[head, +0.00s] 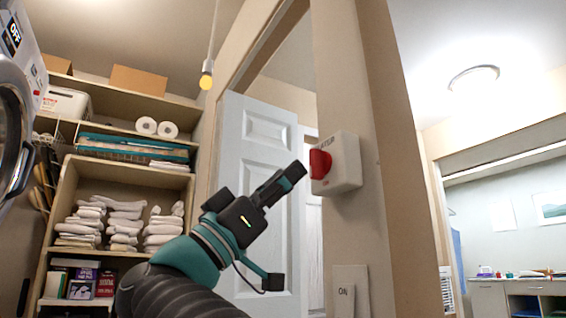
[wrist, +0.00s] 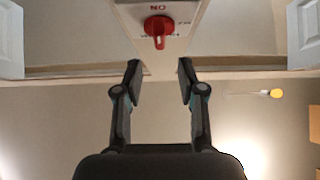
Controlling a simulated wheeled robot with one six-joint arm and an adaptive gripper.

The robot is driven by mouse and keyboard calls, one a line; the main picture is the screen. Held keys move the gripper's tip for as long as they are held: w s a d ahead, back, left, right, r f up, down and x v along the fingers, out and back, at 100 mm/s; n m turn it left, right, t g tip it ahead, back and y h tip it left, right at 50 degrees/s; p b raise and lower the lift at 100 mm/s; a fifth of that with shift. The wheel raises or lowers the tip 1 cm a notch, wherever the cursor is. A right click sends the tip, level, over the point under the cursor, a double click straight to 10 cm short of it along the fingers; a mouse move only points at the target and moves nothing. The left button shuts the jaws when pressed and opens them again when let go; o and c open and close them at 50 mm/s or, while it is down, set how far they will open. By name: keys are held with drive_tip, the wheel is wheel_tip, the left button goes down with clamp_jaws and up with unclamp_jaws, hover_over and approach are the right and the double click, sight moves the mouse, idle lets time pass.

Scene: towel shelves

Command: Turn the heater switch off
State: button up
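The heater switch is a white box (head: 342,163) on a narrow beige wall post, with a red knob (head: 320,163) on its front face. My gripper (head: 299,170) is just left of the knob in the head view, with a small gap apparent. In the wrist view my gripper (wrist: 159,65) is open and empty, its fingers apart and short of the knob.
A white panelled door (head: 258,150) stands behind my gripper. Shelves with folded towels (head: 122,215) are at left. A bulb (head: 206,80) hangs above. A lower wall plate (head: 346,291) is under the switch. A counter (head: 510,288) is far right.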

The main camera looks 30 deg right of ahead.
sight(310, 155)
drive_tip(key=p+x, duration=0.1)
drive_tip(key=x, duration=0.5)
drive_tip(key=shift+d+r, duration=0.1)
drive_tip(key=shift+r, duration=0.05)
clamp_jaws()
